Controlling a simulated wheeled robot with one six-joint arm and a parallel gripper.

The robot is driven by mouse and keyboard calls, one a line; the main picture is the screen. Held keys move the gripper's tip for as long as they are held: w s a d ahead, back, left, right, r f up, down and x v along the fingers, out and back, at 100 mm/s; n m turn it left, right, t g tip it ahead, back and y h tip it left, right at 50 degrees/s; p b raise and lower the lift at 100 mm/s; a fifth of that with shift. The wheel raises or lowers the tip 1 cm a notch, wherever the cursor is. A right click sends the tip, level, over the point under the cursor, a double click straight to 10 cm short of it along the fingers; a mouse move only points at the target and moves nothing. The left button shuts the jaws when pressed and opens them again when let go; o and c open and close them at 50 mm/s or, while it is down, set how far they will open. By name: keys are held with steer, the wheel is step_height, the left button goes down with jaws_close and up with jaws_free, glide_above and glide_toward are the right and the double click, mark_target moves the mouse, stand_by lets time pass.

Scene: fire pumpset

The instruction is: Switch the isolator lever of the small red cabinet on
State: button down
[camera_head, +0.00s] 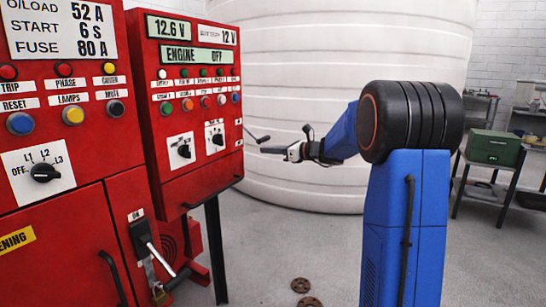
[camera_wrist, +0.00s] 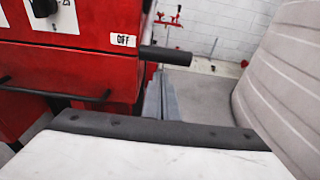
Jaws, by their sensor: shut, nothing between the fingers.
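The small red cabinet (camera_head: 190,90) stands in the middle left of the head view, and its red front fills the upper left of the wrist view (camera_wrist: 65,65). Its isolator lever has a dark grip (camera_head: 263,139) sticking out from the cabinet's right side. In the wrist view the lever's black grip (camera_wrist: 165,55) points right, beside an OFF label (camera_wrist: 123,40). My gripper (camera_head: 266,150) is at the lever's right end, slightly below it in the head view. Its grey fingers (camera_wrist: 161,103) are shut and empty, and appear apart from the grip.
A larger red cabinet (camera_head: 60,150) stands at left, with its own lever (camera_head: 151,247) below an ON label. A big white ribbed tank (camera_head: 330,80) stands behind my arm. A green box (camera_head: 493,147) sits on a stand at right. Two rusty discs (camera_head: 300,285) lie on the floor.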

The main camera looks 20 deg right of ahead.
steer(key=shift+s+r, duration=0.1)
steer(key=shift+r, duration=0.65)
steer(key=shift+d+r, duration=0.1)
